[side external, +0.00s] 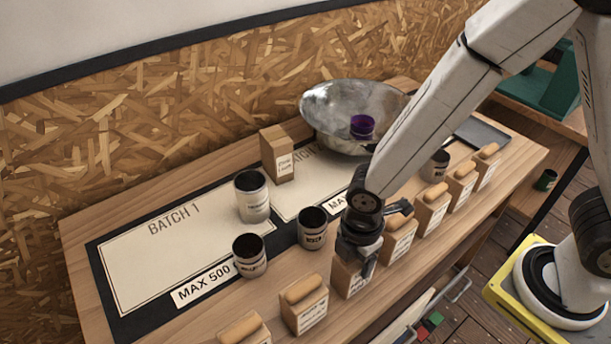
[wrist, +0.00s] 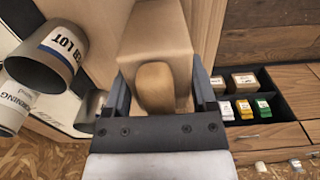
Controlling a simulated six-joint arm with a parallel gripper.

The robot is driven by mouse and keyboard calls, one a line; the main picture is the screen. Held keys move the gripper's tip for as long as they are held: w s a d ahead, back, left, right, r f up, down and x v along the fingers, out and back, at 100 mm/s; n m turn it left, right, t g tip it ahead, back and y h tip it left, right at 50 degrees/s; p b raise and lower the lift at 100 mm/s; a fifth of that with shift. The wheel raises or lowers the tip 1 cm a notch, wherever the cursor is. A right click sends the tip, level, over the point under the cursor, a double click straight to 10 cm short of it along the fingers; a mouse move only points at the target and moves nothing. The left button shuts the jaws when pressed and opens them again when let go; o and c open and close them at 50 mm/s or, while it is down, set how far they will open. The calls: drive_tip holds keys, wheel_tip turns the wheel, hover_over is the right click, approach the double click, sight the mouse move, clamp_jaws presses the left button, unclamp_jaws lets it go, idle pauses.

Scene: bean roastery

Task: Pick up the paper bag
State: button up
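Several tan paper bags with rolled tops and white labels stand in a row along the bench's front edge. My gripper (side external: 360,258) points down over one paper bag (side external: 350,279) in the middle of that row and hides its top. In the wrist view, this paper bag (wrist: 157,42) lies between my two fingers, its rounded top roll (wrist: 155,88) between them. The fingers are apart, with gaps beside the roll, so the gripper looks open. Another paper bag (side external: 305,303) stands just to the left. A taller tan packet (side external: 277,155) stands at the back of the mat.
Dark-mouthed cups (side external: 253,197), (side external: 249,256) and (side external: 312,229) stand left of my gripper. A large metal bowl (side external: 335,105) holding a purple-topped container (side external: 362,126) is at the back. The batch mat (side external: 150,260) has free room at left.

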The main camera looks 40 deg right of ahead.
drive_tip(key=c, duration=0.4)
drive_tip(key=shift+r, duration=0.2)
drive_tip(key=shift+r, duration=4.85)
